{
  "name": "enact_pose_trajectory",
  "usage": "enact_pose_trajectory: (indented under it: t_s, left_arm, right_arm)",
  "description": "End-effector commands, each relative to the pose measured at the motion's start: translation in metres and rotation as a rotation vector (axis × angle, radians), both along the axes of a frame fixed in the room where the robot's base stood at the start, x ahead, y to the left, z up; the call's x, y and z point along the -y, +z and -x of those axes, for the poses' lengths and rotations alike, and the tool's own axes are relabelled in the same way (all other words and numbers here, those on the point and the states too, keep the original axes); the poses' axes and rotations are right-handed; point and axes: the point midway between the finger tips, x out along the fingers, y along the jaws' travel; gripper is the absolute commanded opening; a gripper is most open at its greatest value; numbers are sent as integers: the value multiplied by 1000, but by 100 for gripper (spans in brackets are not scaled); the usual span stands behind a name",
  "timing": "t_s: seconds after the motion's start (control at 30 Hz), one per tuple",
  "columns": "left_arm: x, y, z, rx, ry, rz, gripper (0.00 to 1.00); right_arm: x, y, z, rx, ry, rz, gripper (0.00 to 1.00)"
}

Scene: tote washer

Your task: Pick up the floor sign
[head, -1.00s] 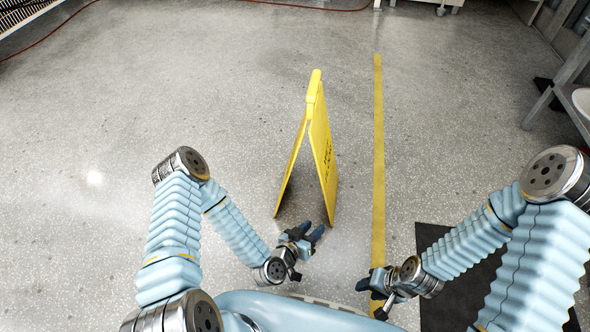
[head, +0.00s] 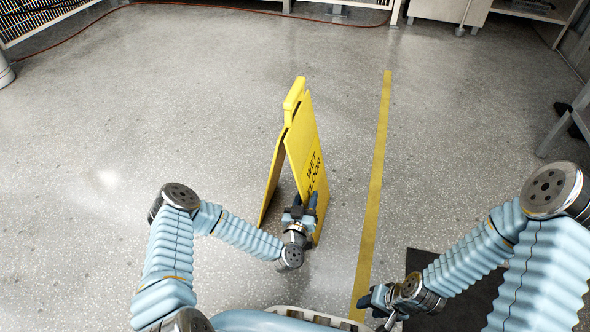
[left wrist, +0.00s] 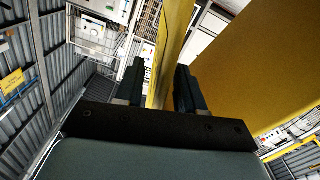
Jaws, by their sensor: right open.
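The yellow floor sign (head: 305,150) stands upright on the floor as an A-frame, its two panels spread, with "WET FLOOR" lettering on the right panel. My left gripper (head: 300,204) is low in front of that panel. In the left wrist view, my left gripper (left wrist: 160,88) is open, with a yellow strip of the sign (left wrist: 169,55) between its fingers and a gap beside it. A larger yellow panel shows at the right there. My right gripper (head: 371,304) is open and empty, to the right of the sign and nearer to me.
A yellow floor line (head: 377,170) runs to the right of the sign. A dark mat (head: 455,290) lies under my right arm. A red hose (head: 215,8) crosses the floor at the back. The floor around the sign is clear.

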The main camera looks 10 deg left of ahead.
Motion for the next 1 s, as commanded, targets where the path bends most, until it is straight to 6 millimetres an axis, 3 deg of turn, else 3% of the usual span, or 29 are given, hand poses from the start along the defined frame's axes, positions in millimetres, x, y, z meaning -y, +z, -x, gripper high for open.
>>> enact_pose_trajectory:
  t_s: [0.17, 0.4, 0.67, 1.0]
  left_arm:
    - [0, -1, -23, 0, 1, 0, 38]
    - [0, 0, -25, -1, 0, -1, 38]
    - [0, 0, -25, -1, 0, -1, 0]
    - [0, 0, -25, -1, 0, -1, 0]
  right_arm:
    - [0, -5, 0, 2, -1, 0, 43]
    - [0, -5, 0, 2, -2, 0, 43]
    - [0, -5, 0, 2, -2, 0, 43]
    - [0, -5, 0, 2, -1, 0, 43]
